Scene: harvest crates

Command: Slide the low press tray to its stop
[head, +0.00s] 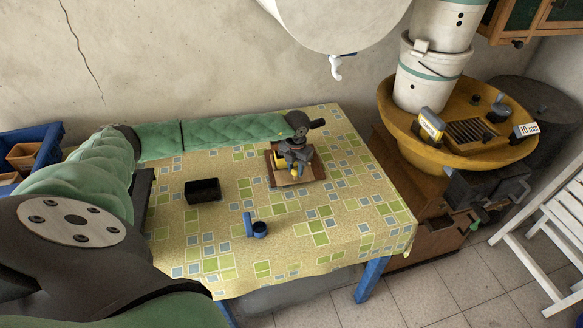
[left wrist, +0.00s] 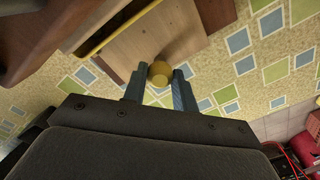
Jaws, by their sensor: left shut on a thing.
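A small wooden press stand (head: 286,178) stands on the cloth-covered table, partly hidden under my left gripper (head: 293,167). In the left wrist view, a wooden board (left wrist: 150,45) with a yellow strip (left wrist: 115,28) lies ahead of the fingers. A round yellow knob (left wrist: 160,73) sits at its near edge. My left gripper (left wrist: 160,84) is shut on this knob, one finger on each side. I cannot tell how far the tray is from its stop. My right gripper is not in view.
A black open box (head: 202,191) and a blue piece with a dark cup (head: 258,229) stand on the patterned table (head: 340,235). A yellow basin (head: 480,155) holding buckets is at the right. The table's front right is clear.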

